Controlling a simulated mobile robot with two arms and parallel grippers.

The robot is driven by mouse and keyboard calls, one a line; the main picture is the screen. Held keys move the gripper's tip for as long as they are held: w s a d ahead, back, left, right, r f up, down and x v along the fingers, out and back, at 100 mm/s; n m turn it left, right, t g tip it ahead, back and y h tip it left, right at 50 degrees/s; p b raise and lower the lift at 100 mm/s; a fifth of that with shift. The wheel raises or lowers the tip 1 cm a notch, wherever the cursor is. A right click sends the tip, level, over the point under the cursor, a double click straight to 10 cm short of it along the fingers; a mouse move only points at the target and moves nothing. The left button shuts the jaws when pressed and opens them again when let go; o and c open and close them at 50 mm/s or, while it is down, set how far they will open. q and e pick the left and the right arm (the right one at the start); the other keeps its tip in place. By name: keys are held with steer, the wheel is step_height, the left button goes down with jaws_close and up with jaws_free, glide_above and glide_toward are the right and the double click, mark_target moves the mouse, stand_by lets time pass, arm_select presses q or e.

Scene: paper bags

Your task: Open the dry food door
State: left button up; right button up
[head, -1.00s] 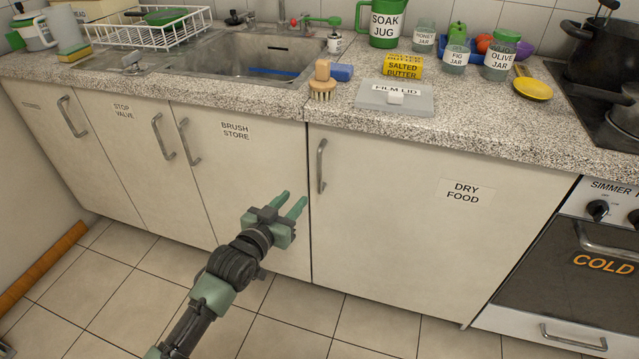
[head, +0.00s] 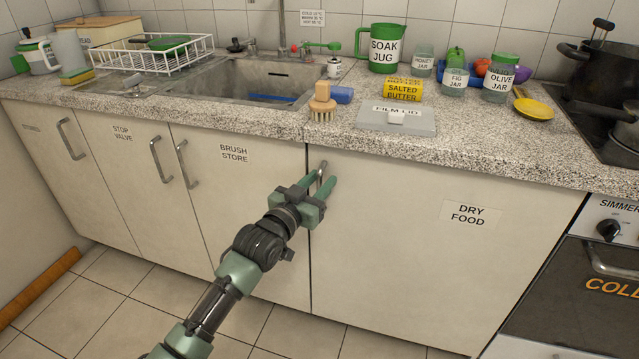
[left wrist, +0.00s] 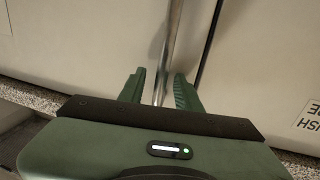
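The dry food door (head: 400,255) is a pale cabinet door, shut flush under the counter, with a "DRY FOOD" label (head: 470,214). Its upright metal bar handle (head: 322,168) is near the door's upper left edge. My green left gripper (head: 321,182) is at this handle and hides its lower part in the head view. In the left wrist view, the handle (left wrist: 173,35) runs between the two parted fingers (left wrist: 160,88), with a gap visible on each side. The left gripper is open around the handle. My right gripper is not in view.
The brush store door (head: 235,205) with its own handle is just left. The oven (head: 570,290) stands to the right. The granite counter edge (head: 450,165) overhangs above, holding a brush (head: 322,105), film lid (head: 396,118) and several jars. The tiled floor before the door looks clear.

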arm_select(q)
jaws_close()
stand_by(1.4)
